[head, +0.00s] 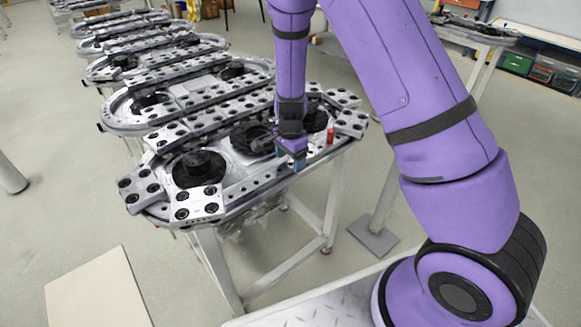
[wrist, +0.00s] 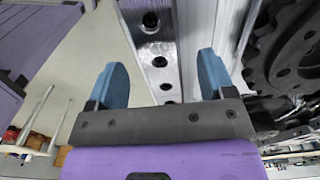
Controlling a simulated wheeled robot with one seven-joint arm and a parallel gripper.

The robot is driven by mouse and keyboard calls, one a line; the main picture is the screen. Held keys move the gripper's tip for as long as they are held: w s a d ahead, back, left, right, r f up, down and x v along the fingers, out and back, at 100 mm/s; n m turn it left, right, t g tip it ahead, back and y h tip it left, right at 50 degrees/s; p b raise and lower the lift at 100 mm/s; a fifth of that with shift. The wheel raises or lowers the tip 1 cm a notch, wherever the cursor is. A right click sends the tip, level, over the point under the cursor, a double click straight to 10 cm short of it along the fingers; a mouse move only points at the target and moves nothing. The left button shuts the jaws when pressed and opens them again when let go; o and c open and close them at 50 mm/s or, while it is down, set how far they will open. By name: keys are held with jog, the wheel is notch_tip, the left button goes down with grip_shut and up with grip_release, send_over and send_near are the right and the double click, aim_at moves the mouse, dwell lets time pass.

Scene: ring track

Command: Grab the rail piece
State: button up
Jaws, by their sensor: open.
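The rail piece is a silver metal bar with dark holes (wrist: 158,62), seen close up in the wrist view. In the head view it appears to be part of the near edge of the ring track (head: 262,187). My gripper (head: 297,163) points down at that near edge, and its lower end hides part of the track. In the wrist view my gripper (wrist: 160,78) is open, with one blue finger on each side of the bar in the picture. Nothing is held. I cannot tell whether the fingertips are level with the bar or still above it.
The ring track stands on a metal-legged table (head: 330,205). A black toothed wheel (wrist: 288,50) lies just right of the bar. A small red part (head: 330,136) stands on the track right of my gripper. More tracks stretch away behind. The floor in front is mostly clear.

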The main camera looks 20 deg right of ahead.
jog(key=shift+f, duration=0.8)
grip_shut()
